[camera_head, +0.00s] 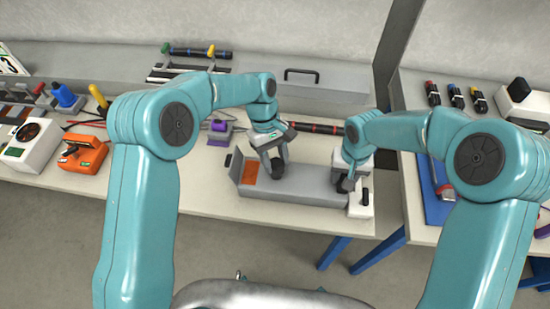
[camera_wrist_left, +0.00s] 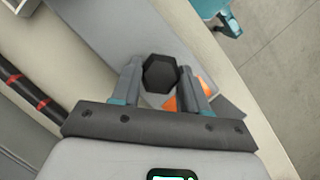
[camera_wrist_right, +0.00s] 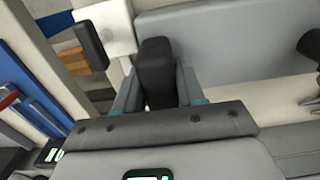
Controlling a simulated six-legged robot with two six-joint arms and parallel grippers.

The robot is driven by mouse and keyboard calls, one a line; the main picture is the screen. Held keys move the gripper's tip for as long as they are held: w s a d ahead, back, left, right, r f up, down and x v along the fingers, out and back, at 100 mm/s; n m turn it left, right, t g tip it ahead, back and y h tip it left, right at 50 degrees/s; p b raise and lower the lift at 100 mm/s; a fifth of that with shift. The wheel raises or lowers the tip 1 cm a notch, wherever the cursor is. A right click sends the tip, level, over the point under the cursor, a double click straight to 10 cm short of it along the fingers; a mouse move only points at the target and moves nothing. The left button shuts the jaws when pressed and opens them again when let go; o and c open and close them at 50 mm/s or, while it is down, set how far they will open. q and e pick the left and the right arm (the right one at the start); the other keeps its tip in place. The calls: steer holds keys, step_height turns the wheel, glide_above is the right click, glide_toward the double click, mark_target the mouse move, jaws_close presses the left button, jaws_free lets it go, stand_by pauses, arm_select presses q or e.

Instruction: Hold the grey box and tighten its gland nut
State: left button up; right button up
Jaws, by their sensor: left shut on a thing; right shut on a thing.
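The grey box (camera_head: 308,190) lies lengthwise on the bench, with an orange patch (camera_head: 249,172) near its left end. My left gripper (camera_head: 276,164) is shut on the black hexagonal gland nut (camera_wrist_left: 161,74), above the left part of the box. In the left wrist view the nut sits between both fingers and its hex face shows. My right gripper (camera_head: 345,184) is shut on a black block-shaped grip (camera_wrist_right: 156,70) at the right end of the box. The fingers partly hide both held parts.
A white end block (camera_head: 361,207) with a black knob is at the box's right end. Behind the box lies a black rod with red bands (camera_head: 318,128). An orange device (camera_head: 83,154) and a white meter (camera_head: 30,146) stand left. A gap separates the right bench (camera_head: 412,180).

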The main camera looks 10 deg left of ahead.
stand_by(0.3)
arm_select(q)
steer(key=o, duration=1.1)
steer(key=v, duration=1.2)
